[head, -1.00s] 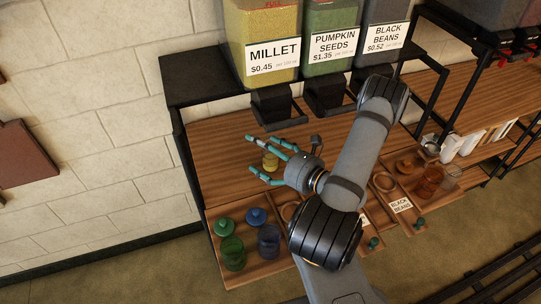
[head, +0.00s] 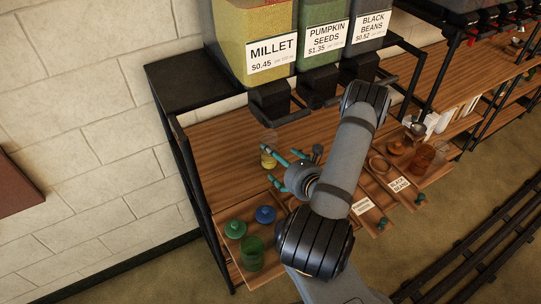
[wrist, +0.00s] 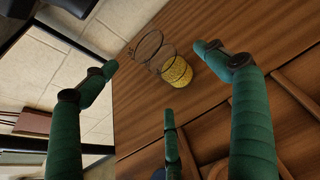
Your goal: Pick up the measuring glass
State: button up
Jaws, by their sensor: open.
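The measuring glass (head: 268,161) is a clear glass with yellow grain in its lower part. It stands on the wooden counter below the dispensers. In the wrist view the measuring glass (wrist: 177,71) is beyond the fingertips, with its clear upper part toward the upper left. My gripper (head: 272,165) has green-teal fingers and is to the right of the glass, with its fingertips close to it in the head view. In the wrist view my gripper (wrist: 155,62) is open with its fingers spread and nothing held. I cannot tell whether a finger touches the glass.
Dispensers for millet (head: 252,40), pumpkin seeds (head: 322,35) and black beans (head: 372,30) hang above the counter (head: 222,150). A green jar (head: 252,254), a green lid (head: 235,229) and a blue lid (head: 265,214) are at the front left. An orange jar (head: 423,157) is at the right.

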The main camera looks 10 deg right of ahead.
jog(key=shift+a+r+p+x, duration=0.1)
jog(key=shift+p+x, duration=0.2)
jog(key=shift+x, duration=0.6)
jog(key=shift+a+r+p+x, duration=0.15)
jog(key=shift+p+x, duration=0.15)
jog(key=shift+x, duration=0.65)
jog(key=p+x, duration=0.1)
jog(key=x, duration=0.2)
jog(key=shift+w+a+p, duration=0.1)
jog(key=shift+w+p, duration=0.1)
jog(key=shift+p, duration=0.15)
jog(key=shift+w+f, duration=0.3)
jog(key=shift+w, duration=0.1)
jog(key=shift+a, duration=0.1)
jog(key=shift+c, duration=1.1)
jog(key=c, duration=1.3)
jog(key=shift+c, duration=0.4)
jog(key=shift+r, duration=0.15)
